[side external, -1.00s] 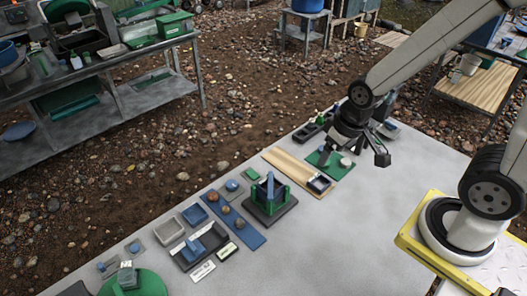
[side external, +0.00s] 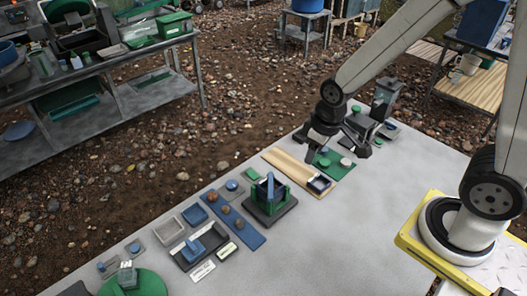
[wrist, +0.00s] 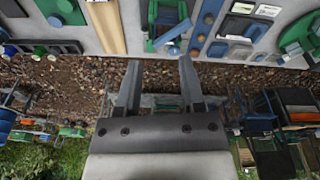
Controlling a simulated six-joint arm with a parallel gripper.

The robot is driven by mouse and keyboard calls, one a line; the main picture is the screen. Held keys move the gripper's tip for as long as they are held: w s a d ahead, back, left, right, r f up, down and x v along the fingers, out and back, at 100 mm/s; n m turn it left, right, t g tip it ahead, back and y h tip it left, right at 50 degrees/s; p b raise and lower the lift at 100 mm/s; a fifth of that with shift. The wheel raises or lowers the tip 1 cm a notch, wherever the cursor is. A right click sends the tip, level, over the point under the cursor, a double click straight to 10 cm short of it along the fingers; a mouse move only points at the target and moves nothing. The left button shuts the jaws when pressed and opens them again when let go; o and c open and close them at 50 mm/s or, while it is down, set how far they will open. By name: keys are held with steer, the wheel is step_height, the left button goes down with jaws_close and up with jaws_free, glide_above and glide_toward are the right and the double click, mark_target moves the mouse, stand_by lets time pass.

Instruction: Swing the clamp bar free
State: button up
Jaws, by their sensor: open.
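A green frame (side external: 258,196) stands on a dark square base near the middle of the row on the bench. An upright blue bar (side external: 270,186) stands in it and looks like the clamp bar. In the wrist view the green frame (wrist: 150,22) is at the top centre, with the blue bar (wrist: 173,33) slanting across it. My gripper (side external: 311,158) is open and empty, to the right of the frame and above the bench, apart from it. In the wrist view its two fingers (wrist: 160,75) point toward the frame. How the bar is fastened is too small to tell.
A wooden board (side external: 288,167) and a green mat (side external: 335,168) lie right of the frame. A blue strip (side external: 233,220) with round pieces and a dark tray (side external: 203,246) lie to its left. A dark device (side external: 384,97) stands at the far right. The bench front is clear.

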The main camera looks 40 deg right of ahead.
steer(key=w+a+f+n+g, duration=0.2)
steer(key=w+a+f+n, duration=0.4)
steer(key=w+f, duration=0.2)
steer(key=shift+a+n, duration=0.2)
steer(key=shift+n, duration=0.1)
steer(key=shift+f, duration=0.2)
